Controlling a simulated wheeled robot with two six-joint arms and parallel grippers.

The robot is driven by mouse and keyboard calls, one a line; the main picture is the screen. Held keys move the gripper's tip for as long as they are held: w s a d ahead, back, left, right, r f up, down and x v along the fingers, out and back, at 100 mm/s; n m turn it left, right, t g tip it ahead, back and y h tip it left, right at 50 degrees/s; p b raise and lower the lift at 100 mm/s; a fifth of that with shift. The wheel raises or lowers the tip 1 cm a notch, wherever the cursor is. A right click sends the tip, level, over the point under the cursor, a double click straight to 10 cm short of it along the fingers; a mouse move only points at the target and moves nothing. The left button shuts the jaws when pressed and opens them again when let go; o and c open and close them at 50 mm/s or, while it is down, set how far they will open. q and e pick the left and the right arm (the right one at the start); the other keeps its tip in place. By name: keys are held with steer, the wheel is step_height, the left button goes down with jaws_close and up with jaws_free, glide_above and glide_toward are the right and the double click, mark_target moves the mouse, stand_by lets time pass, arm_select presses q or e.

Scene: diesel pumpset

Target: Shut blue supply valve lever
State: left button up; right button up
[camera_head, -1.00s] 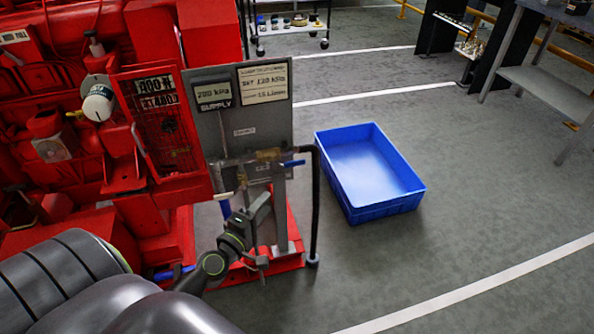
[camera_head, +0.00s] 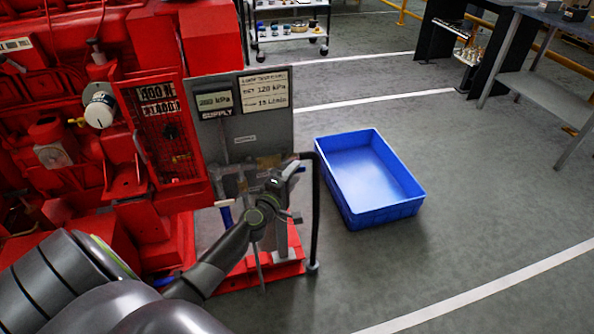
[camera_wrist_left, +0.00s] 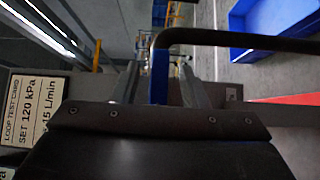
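The blue supply valve lever shows in the left wrist view (camera_wrist_left: 159,75) as a blue bar between the two fingers of my left gripper (camera_wrist_left: 158,88). The fingers stand apart, with a visible gap on each side of the lever. In the head view my left gripper (camera_head: 290,172) is at the valve piping (camera_head: 237,172) below the grey panel (camera_head: 262,125), and it hides most of the lever. My right gripper is in neither view.
A blue bin (camera_head: 416,207) stands on the floor to the right. The red engine (camera_head: 60,95) fills the left.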

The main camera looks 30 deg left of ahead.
arm_select(q)
steer(key=shift+w+a, duration=0.15)
steer(key=shift+w, duration=1.1)
steer(key=shift+c, duration=0.3)
jaws_close()
